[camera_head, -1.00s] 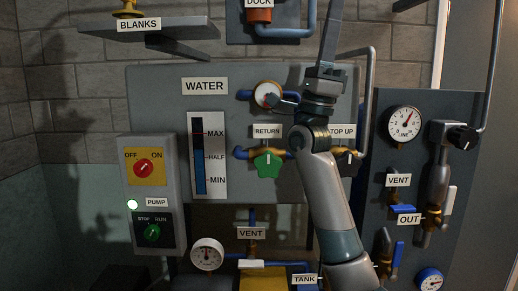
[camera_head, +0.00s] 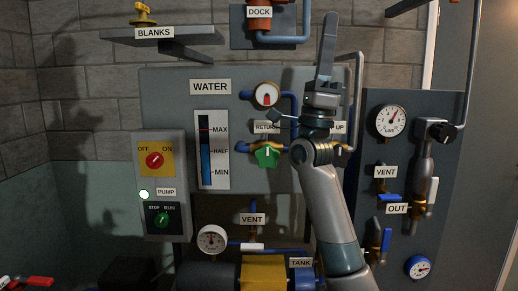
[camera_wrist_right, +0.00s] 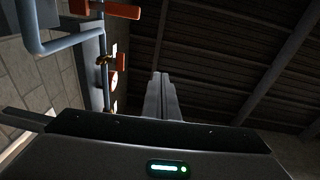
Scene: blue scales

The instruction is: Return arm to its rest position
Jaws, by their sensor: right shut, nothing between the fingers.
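My right arm rises from the bottom right of the head view, in front of the water panel (camera_head: 160,92). My right gripper (camera_head: 329,22) points up, its fingers together and empty, just right of the dock label. In the right wrist view the closed fingers (camera_wrist_right: 160,85) point up towards the dark ceiling. The arm hides part of the TOP UP label and its valve. My left gripper is not in view.
A control box with a red knob (camera_head: 154,160) and a green knob (camera_head: 162,220) is at left. The green return valve (camera_head: 266,155) is close left of my arm. At right is a panel with a line gauge (camera_head: 391,121). A shelf (camera_head: 165,37) juts out at upper left.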

